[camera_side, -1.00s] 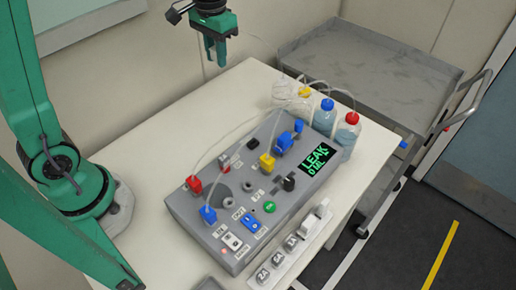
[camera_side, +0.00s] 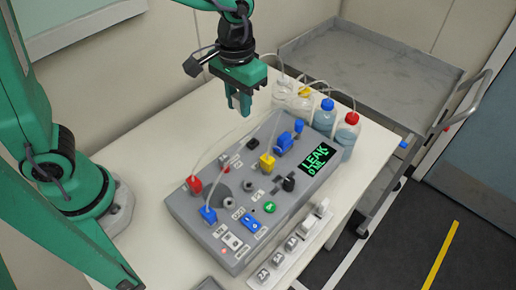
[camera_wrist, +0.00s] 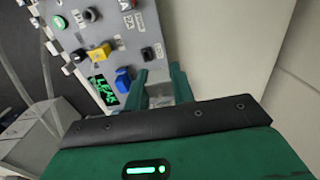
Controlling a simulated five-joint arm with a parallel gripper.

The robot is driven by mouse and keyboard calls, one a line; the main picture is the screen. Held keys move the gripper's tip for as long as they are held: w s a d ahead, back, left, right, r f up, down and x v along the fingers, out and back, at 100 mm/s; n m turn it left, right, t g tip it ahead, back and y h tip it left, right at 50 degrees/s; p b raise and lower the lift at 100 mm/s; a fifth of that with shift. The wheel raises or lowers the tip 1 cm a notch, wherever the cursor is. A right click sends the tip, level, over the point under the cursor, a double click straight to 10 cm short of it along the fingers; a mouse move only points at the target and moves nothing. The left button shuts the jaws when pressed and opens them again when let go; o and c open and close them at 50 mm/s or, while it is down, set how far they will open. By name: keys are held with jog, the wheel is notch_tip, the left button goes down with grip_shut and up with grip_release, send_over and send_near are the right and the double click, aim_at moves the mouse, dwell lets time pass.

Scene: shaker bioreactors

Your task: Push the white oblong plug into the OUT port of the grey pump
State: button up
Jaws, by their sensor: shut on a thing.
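The grey pump (camera_side: 190,213) sits on the white table with several coloured plugs on its top. The small round grey socket (camera_side: 224,203) beside the OUT label looks empty. My gripper (camera_side: 240,114) hangs above the table beyond the pump's far edge, fingers pointing down. In the wrist view my gripper's fingers (camera_wrist: 161,80) are shut on a pale piece (camera_wrist: 160,92), which seems to be the white oblong plug; the fingers hide most of it.
Bottles with red (camera_side: 351,118), blue (camera_side: 327,104) and yellow (camera_side: 305,93) caps stand at the table's far end. Blue (camera_side: 208,214), red (camera_side: 193,183) and yellow (camera_side: 267,161) plugs stand up from the pump. The screen (camera_side: 320,158) reads LEAK. Thin tubes arch over the pump.

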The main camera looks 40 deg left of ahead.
send_near(228, 197)
jog(key=shift+s+d, duration=0.15)
jog(key=shift+d, duration=0.45)
jog(key=shift+s+d+f, duration=0.1)
jog(key=shift+s+d, duration=0.1)
jog(key=shift+s, duration=0.3)
jog(key=shift+f, duration=0.25)
jog(key=shift+f, duration=1.85)
jog(key=shift+f, duration=1.05)
dwell(0.7)
jog(key=o, duration=1.1)
